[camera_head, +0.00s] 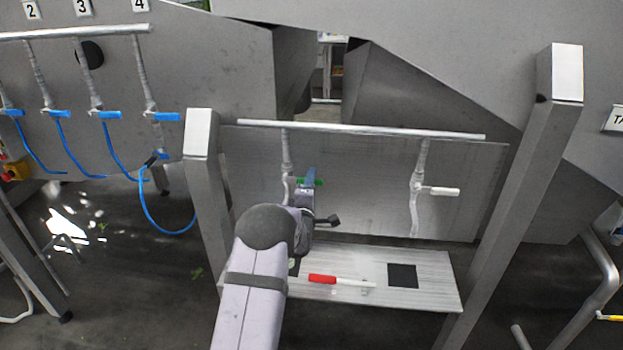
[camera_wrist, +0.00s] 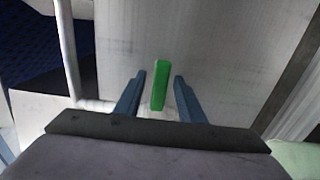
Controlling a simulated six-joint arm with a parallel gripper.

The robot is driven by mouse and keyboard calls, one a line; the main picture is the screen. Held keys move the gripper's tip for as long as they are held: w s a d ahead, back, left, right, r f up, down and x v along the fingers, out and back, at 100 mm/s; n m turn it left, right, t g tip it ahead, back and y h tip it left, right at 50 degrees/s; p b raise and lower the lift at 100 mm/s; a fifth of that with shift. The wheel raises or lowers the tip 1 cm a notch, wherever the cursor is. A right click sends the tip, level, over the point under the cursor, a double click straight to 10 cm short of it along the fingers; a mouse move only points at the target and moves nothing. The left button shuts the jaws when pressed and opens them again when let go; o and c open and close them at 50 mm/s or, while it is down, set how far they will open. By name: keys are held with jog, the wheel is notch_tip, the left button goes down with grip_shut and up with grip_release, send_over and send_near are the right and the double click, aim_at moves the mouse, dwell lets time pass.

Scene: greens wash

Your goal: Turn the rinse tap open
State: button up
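A tap with a green lever (camera_head: 319,183) sits on the left drop pipe of the middle panel. In the wrist view the green lever (camera_wrist: 159,86) stands between my two blue fingers, with a gap on each side. My gripper (camera_wrist: 158,98) is open around it. In the head view my gripper (camera_head: 309,178) reaches the lever from the front and hides part of it and its pipe. A second tap with a white lever (camera_head: 443,191) is on the right drop pipe, its lever pointing right. No label shows which one is the rinse tap.
A metal shelf (camera_head: 435,290) below holds a red-handled tool (camera_head: 322,279) and has a dark square opening (camera_head: 402,276). Posts (camera_head: 205,190) and (camera_head: 520,190) flank the panel. Several blue-levered taps (camera_head: 107,115) and a blue hose (camera_head: 147,205) are at left.

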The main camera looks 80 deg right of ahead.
jog(key=shift+d, duration=0.35)
jog(key=shift+c, duration=0.6)
grip_shut()
